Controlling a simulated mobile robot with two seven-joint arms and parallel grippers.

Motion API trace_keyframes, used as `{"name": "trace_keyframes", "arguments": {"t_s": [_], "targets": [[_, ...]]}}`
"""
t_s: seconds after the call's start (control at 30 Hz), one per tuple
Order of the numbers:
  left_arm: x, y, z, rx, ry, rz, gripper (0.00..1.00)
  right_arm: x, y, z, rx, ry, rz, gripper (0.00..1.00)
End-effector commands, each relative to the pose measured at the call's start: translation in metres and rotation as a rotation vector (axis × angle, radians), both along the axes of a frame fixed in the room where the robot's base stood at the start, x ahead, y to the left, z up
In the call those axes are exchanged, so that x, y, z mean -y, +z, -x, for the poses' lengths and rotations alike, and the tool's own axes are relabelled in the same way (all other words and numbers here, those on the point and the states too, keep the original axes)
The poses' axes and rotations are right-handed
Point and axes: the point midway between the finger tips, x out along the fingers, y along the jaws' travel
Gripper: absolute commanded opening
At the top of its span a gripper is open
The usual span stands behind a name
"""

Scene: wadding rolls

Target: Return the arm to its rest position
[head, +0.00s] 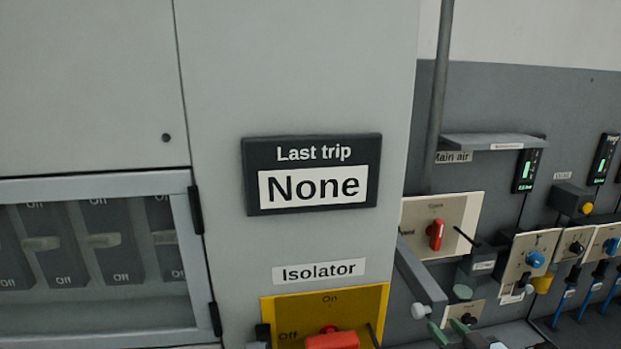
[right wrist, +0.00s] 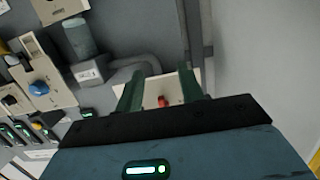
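My right gripper (head: 449,330) shows at the lower edge of the head view, right of the grey cabinet. Only its green fingertips and a dark part of it show there. In the right wrist view its two green fingers (right wrist: 160,80) stand apart, with nothing held between them. A red knob (right wrist: 162,101) on a pale plate shows beyond the gap, apart from the fingers as far as I can tell. My left gripper is in neither view.
The cabinet (head: 300,90) carries a "Last trip None" sign (head: 313,174) and a yellow isolator plate (head: 284,312) with a red handle. Right of it, a wall panel holds a red knob (head: 435,236), a shelf (head: 490,142), a blue knob (head: 535,259) and a vertical pipe (head: 438,90).

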Motion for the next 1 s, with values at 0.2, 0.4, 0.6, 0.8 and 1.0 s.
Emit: {"name": "trace_keyframes", "arguments": {"t_s": [0.2,0.4,0.6,0.8,1.0], "targets": [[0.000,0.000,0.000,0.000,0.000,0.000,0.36,-0.026,-0.122,0.083,-0.195,0.010,0.028,0.38],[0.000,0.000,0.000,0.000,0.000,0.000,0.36,-0.051,-0.205,0.179,-0.357,0.029,0.056,0.38],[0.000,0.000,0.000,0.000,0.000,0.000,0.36,-0.070,-0.251,0.263,-0.480,0.047,0.078,0.38],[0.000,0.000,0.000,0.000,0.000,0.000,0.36,-0.078,-0.265,0.298,-0.528,0.058,0.087,0.38],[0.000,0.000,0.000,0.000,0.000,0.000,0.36,-0.079,-0.266,0.299,-0.529,0.058,0.088,0.38]]}}
